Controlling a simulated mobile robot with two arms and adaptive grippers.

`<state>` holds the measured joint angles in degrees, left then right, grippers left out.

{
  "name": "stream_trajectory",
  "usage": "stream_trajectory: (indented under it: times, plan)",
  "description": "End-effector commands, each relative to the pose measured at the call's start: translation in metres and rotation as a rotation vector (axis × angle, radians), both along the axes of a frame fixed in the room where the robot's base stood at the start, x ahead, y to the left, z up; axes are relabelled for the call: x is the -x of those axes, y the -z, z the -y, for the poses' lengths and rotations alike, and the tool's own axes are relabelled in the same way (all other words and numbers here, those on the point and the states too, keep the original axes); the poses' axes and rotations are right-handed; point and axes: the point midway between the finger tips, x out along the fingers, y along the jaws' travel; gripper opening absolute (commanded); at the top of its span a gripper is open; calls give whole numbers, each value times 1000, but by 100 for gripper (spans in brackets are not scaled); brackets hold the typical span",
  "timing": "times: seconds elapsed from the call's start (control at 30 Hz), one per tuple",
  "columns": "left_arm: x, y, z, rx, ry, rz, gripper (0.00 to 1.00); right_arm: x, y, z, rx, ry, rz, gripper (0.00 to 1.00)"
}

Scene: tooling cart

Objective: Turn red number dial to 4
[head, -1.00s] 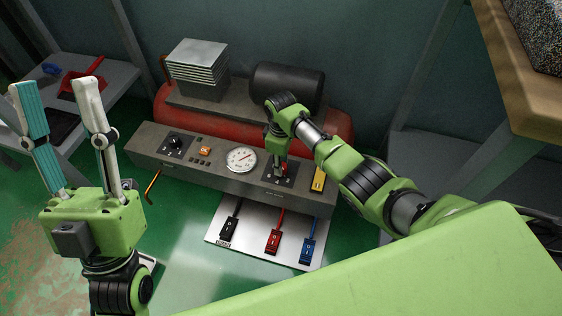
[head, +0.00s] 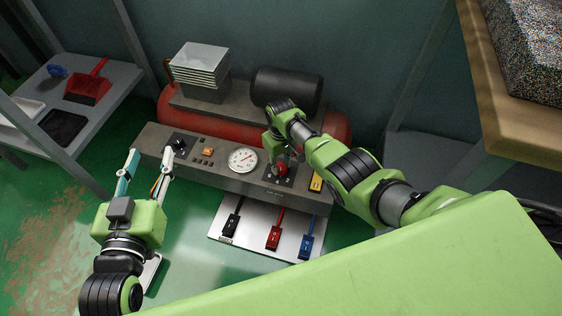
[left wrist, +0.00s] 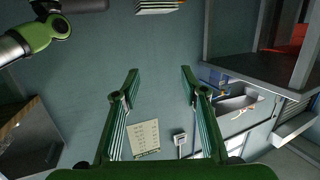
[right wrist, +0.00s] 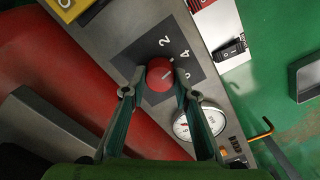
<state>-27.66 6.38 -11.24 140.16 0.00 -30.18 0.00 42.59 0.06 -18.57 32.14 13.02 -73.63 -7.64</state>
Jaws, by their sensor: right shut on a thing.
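The red number dial (head: 282,169) sits on the right part of the grey control panel (head: 222,178). In the right wrist view the red dial (right wrist: 160,76) has a white mark on its face, pointing up and right toward the printed 4. A 2 and a 4 show on the dark plate (right wrist: 172,47); another mark beside them is partly hidden. My right gripper (head: 275,152) is shut on the dial, with a finger on each side in the right wrist view (right wrist: 155,88). My left gripper (head: 150,158) is open and empty, in front of the panel's left end.
A black dial (head: 178,143), an orange switch (head: 208,151) and a gauge (head: 242,159) share the panel. Black, red and blue levers stand on a white plate (head: 230,243) below. A red tank (head: 340,128) lies behind. A shelf (head: 100,75) stands at left.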

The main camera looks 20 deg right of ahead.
Motion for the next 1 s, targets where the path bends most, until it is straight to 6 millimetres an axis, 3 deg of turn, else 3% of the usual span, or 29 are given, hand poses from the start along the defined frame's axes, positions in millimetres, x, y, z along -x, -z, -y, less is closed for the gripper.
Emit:
stream_trajectory:
  times: [0.2,0.4,0.93,0.97,1.0]
  plan:
    - [7,24,-5,-29,-7,-116,40,0,-1,-1,-1,121,1,6]
    - [12,35,-8,-41,-11,-166,40,-1,0,-1,-1,182,2,6]
    - [14,39,-9,-45,-13,-185,40,-1,0,-1,-1,206,3,6]
    - [13,39,-9,-45,-13,-185,40,-1,0,0,-1,206,3,30]
    - [13,39,-9,-45,-13,-185,40,-1,0,0,-1,206,3,40]
